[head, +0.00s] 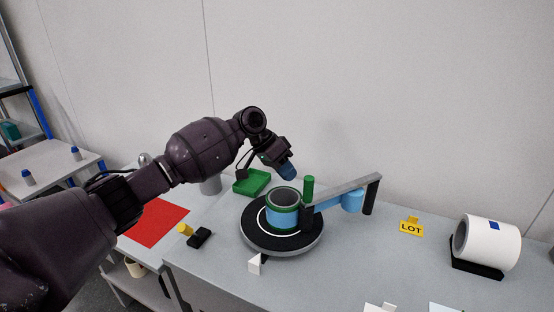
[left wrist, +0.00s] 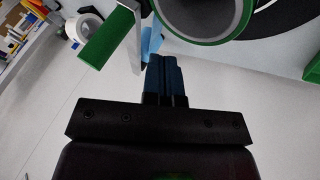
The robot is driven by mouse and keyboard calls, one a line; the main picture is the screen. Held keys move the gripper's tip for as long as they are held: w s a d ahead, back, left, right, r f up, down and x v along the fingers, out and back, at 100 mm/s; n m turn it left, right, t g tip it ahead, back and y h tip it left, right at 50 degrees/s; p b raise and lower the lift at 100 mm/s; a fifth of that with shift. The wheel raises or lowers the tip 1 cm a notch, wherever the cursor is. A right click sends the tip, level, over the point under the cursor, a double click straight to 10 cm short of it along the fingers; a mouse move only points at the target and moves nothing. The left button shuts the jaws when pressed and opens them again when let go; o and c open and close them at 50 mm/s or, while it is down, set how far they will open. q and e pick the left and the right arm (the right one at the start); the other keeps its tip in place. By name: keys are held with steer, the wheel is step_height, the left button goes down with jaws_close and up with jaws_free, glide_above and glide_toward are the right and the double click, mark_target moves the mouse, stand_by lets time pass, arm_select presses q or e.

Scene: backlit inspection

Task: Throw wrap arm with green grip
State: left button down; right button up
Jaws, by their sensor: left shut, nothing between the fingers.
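The wrap arm (head: 345,188) is a grey bar running from a dark post at the right to the turntable (head: 258,238). Its green grip (head: 309,187) stands upright near the bar's free end. A blue film roll (head: 352,201) hangs by the bar, and a light blue strip runs along it. A cylinder with green and blue bands (head: 281,216) stands on the black turntable. My left gripper (head: 288,173) is shut and empty, above and left of the grip, apart from it. In the left wrist view the green grip (left wrist: 108,38) lies left of the blue fingertips (left wrist: 163,72).
A green tray (head: 251,183) sits behind the turntable. A red mat (head: 154,223), a yellow-and-black item (head: 199,238) and a white wedge (head: 255,264) lie left and in front.

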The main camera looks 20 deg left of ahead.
arm_select(q)
steer(key=s+d, duration=0.2)
steer(key=d, duration=0.1)
steer(key=shift+d+r, duration=0.1)
steer(key=shift+d, duration=0.1)
arm_select(e)
steer(key=shift+r, duration=0.3)
steer(key=shift+a, duration=0.1)
arm_select(q)
steer(key=shift+p, duration=0.3)
